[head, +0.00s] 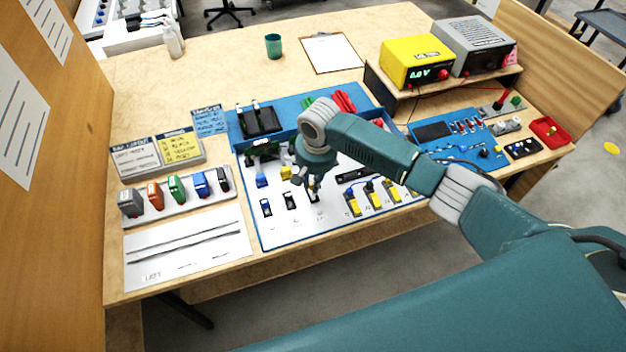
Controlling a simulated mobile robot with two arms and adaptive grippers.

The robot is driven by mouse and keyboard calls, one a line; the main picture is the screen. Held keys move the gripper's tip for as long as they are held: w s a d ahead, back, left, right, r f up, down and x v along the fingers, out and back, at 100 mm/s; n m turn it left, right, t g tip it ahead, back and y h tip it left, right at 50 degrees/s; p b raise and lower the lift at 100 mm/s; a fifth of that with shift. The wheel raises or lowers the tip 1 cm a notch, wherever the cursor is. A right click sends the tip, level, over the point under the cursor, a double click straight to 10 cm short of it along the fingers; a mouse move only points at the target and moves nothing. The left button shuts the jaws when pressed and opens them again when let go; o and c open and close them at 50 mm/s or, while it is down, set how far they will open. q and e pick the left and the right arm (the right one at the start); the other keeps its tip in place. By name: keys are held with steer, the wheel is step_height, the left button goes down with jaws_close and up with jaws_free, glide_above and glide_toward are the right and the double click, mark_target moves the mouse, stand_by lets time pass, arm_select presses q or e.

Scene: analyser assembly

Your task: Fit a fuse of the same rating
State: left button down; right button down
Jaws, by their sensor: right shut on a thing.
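My right gripper (314,185) comes in from the right and points down over the white panel (275,232) of the blue-edged unit. It is shut on a small part, mostly hidden by the fingers; I cannot tell whether it is a fuse or whether it touches the panel. It is above the right one of three dark panel fittings, next to the middle fitting (290,200) and the left fitting (266,207). Several yellow fittings with dark tops, such as this yellow fitting (352,204), stand right of the gripper. No fuse rating is readable. My left gripper is out of view.
A rack (180,205) of coloured blocks and a paper sheet (187,246) lie left. A yellow meter (417,62) reading 0.0 V and a grey instrument (474,46) stand on the shelf. A blue board (455,138) and red tray (549,132) are right. The table's back middle is mostly clear.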

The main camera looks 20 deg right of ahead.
stand_by(0.4)
steer(key=shift+p, duration=0.55)
steer(key=shift+f, duration=0.45)
steer(key=shift+f, duration=0.3)
steer(key=shift+m+p, duration=0.3)
steer(key=shift+p, duration=0.4)
stand_by(0.7)
steer(key=shift+f, duration=0.4)
stand_by(0.3)
